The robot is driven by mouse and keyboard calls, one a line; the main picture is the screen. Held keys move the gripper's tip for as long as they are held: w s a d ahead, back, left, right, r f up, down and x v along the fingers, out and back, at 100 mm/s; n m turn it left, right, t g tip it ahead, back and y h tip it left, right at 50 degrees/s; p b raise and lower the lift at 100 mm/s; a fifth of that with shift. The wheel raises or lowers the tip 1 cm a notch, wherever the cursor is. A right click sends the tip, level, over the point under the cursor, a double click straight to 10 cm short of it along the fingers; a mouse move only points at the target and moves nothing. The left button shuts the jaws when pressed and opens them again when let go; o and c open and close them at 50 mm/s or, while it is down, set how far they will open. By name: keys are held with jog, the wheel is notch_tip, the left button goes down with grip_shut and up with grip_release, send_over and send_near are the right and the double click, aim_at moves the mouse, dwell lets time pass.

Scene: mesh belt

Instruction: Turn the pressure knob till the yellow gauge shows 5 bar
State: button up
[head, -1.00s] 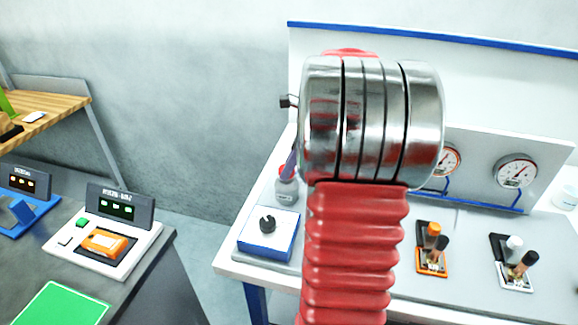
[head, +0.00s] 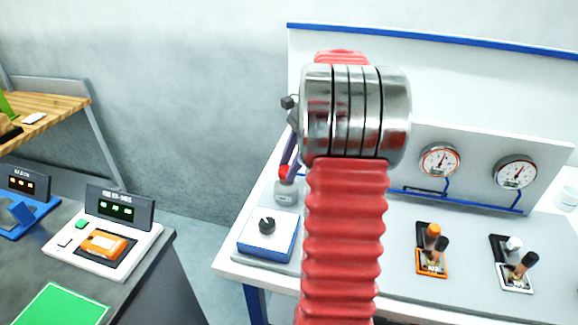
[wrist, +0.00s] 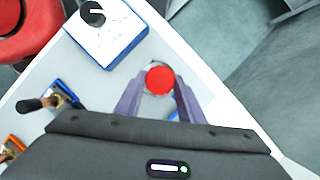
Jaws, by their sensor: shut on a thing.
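A black knob (head: 267,226) with a white mark sits on a blue and white box at the bench's left end; it also shows at the top of the wrist view (wrist: 93,13). My gripper (wrist: 159,88) has its two purple fingers on either side of a small grey, round thing with a red top (wrist: 160,80). In the head view this grey thing (head: 286,192) stands on the bench behind the box, and one finger shows above it. Two white-faced gauges, the left (head: 440,160) and the right (head: 515,172), are on the back panel. I see no yellow gauge; my arm hides part of the panel.
An orange-based valve (head: 432,262) and a white-based valve (head: 512,272) with black handles stand on the bench right of my arm. A separate dark table at left holds a device with an orange part (head: 103,243) and a green mat (head: 62,305).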

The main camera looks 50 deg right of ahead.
jog(key=shift+s+a+f, duration=0.1)
jog(key=shift+a+f, duration=0.05)
jog(key=shift+a, duration=0.05)
jog(key=o, duration=1)
jog(key=shift+d, duration=0.1)
jog(key=shift+r, duration=0.2)
jog(key=v, duration=1.3)
jog(key=shift+d+r, duration=0.15)
jog(key=shift+d, duration=0.05)
